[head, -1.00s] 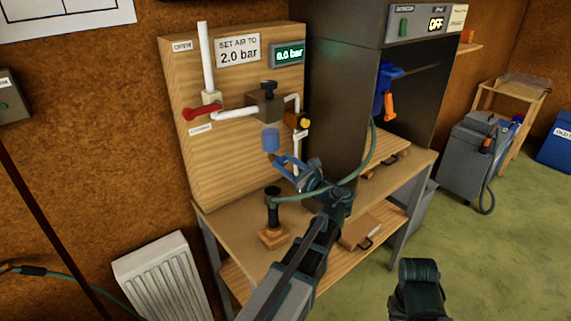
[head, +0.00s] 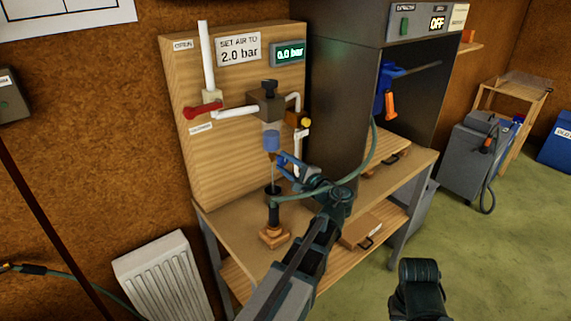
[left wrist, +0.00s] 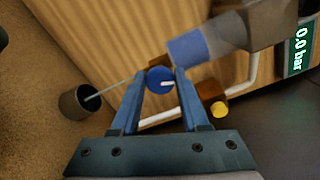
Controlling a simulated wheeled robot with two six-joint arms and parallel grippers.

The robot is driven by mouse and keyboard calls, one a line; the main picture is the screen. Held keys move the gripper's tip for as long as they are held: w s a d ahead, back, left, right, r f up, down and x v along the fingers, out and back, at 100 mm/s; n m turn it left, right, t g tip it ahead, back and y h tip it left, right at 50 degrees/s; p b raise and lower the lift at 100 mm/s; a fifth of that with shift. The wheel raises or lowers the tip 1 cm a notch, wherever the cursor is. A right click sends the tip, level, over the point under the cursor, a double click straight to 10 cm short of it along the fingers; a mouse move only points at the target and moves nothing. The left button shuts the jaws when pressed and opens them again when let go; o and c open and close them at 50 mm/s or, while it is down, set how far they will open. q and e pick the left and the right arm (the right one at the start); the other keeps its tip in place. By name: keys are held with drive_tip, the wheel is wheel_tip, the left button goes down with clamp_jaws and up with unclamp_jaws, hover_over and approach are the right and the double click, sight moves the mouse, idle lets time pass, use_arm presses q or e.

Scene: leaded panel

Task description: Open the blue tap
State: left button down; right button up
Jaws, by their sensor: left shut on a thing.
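The blue tap (left wrist: 160,80) is a small round blue knob with a white mark, seen in the left wrist view below the blue filter bowl (left wrist: 190,47). My left gripper (left wrist: 158,76) is shut on the tap, one blue finger on each side. In the head view the gripper (head: 281,158) is just below the filter bowl (head: 271,140), and its fingers largely hide the tap. A thin pale line runs from the tap down to the black cup (left wrist: 80,101). The cup (head: 272,192) stands on the bench under the bowl.
The gauge (head: 289,54) reads 0.0 bar beside a sign asking for 2.0 bar. A red lever (head: 203,110) and a yellow knob (head: 306,123) are near the filter. A dark cabinet (head: 340,100) stands close on the right. A green hose crosses near my left wrist.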

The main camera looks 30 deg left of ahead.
use_arm(q)
drive_tip(key=shift+f+n, duration=0.1)
drive_tip(key=shift+n, duration=1.8)
drive_tip(key=shift+c, duration=2.2)
unclamp_jaws()
drive_tip(key=v, duration=1.4)
